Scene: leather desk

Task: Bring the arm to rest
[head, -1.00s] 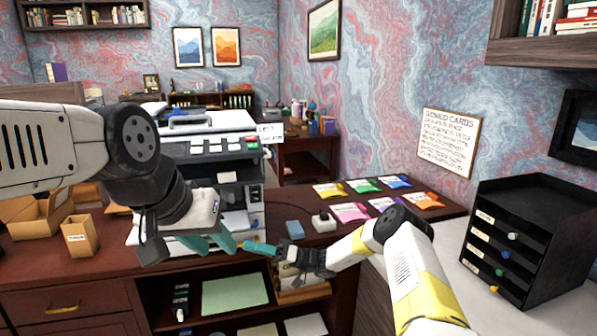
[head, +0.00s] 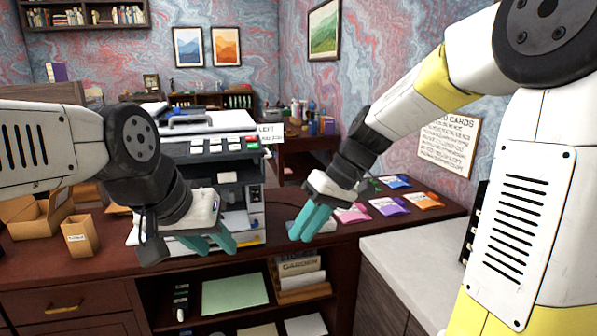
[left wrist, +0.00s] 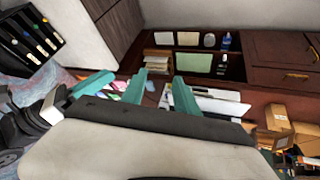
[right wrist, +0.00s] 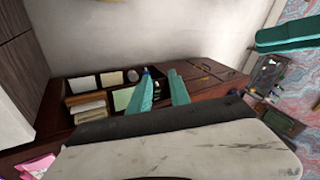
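My left gripper (head: 208,244) is in front of the desk's front edge, its teal fingers pointing right and slightly down. In the left wrist view its two fingers (left wrist: 160,76) stand apart with nothing between them. My right gripper (head: 308,224) hangs to the right of it with its teal fingers pointing down and left. In the right wrist view its fingers (right wrist: 160,76) show a narrower gap with nothing held. The two grippers are apart. My right arm rises across the right side of the head view and hides part of the desk and wall.
A printer (head: 213,138) stands on the dark desk behind my left gripper. A small cardboard box (head: 80,236) is at the left. Coloured packets (head: 389,206) lie at the right. A black drawer unit (left wrist: 28,38) shows in the left wrist view. The shelf below is open.

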